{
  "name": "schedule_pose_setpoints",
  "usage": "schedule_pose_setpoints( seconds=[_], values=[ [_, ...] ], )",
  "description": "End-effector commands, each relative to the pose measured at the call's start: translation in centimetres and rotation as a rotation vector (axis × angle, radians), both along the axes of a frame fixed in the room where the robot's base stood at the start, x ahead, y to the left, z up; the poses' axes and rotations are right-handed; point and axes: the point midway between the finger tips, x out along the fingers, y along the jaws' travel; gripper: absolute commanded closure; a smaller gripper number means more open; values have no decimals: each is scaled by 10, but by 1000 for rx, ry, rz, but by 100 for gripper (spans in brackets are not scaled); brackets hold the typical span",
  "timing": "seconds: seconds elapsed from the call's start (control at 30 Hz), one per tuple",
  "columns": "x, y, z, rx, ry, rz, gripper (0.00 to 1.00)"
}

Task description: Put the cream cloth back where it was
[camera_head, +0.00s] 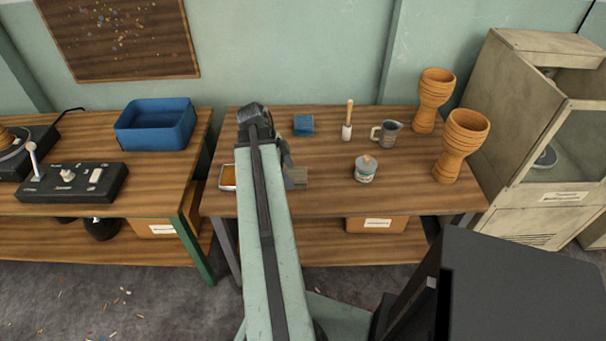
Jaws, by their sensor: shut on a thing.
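My gripper (292,175) shows only in part, low over the left part of the middle table, beside my arm. My arm hides the rest of it. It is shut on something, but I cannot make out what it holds. I cannot pick out a cream cloth anywhere in view. The table (330,194) under the gripper has a striped wooden top.
A small tray (227,178) with orange-brown content is left of my arm. A blue block (303,125), brush (347,130), grey jug (389,134), lidded jar (365,170) and two goblet drums (433,95) (460,146) stand rightward. The table's front middle is clear.

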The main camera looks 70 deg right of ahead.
Motion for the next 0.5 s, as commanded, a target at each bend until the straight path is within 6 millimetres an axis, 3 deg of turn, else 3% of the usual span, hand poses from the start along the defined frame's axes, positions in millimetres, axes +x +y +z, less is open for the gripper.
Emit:
schedule_pose_setpoints(
  seconds=[0.1, 0.2, 0.4, 0.5],
  values=[
    [-16, -32, -5, -1, -1, -4, 60],
    [-25, -46, -6, 0, 0, -2, 60],
    [-30, -52, -6, 0, 0, 2, 60],
    [-30, -52, -16, 0, 0, 2, 60]
  ],
)
